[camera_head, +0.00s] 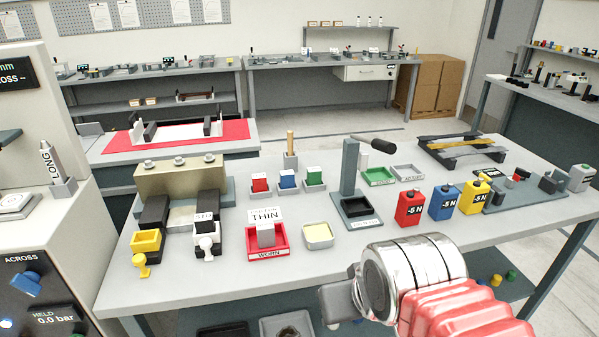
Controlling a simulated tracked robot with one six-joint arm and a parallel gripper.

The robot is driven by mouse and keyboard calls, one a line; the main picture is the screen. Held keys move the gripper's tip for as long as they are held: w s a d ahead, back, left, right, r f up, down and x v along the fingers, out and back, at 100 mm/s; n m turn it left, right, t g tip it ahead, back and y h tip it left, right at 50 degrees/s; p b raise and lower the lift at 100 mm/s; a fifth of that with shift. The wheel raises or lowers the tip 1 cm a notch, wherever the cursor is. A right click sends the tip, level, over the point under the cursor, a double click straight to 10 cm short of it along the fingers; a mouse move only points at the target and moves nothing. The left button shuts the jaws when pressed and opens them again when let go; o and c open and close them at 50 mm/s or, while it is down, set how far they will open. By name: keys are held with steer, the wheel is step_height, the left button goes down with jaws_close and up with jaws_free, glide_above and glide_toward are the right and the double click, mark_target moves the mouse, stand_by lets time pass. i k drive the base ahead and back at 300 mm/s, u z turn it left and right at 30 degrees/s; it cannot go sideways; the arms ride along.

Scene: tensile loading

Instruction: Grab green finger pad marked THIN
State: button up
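A small green finger pad (314,174) stands in a grey holder (315,187) near the middle of the bench, at the right end of a row with a blue pad (287,179) and a red pad (260,184). Any marking on the green pad is too small to read. Larger lettering that looks like THIN, upside down, shows on a white block behind the red WORN tray (266,254). My gripper (338,302) is low in the picture at the bench's front edge, apart from the pads. Its fingers are mostly hidden by my silver wrist.
A grey stand with a black-handled lever (352,180) rises just right of the green pad. Red (411,207), blue (444,202) and yellow (474,196) weights stand further right. A yellow-rimmed dish (319,235) lies in front. A tan clamp fixture (180,178) stands left.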

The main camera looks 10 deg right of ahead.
mark_target(313, 174)
steer(key=u, duration=0.6)
steer(key=i, duration=1)
steer(key=u, duration=0.45)
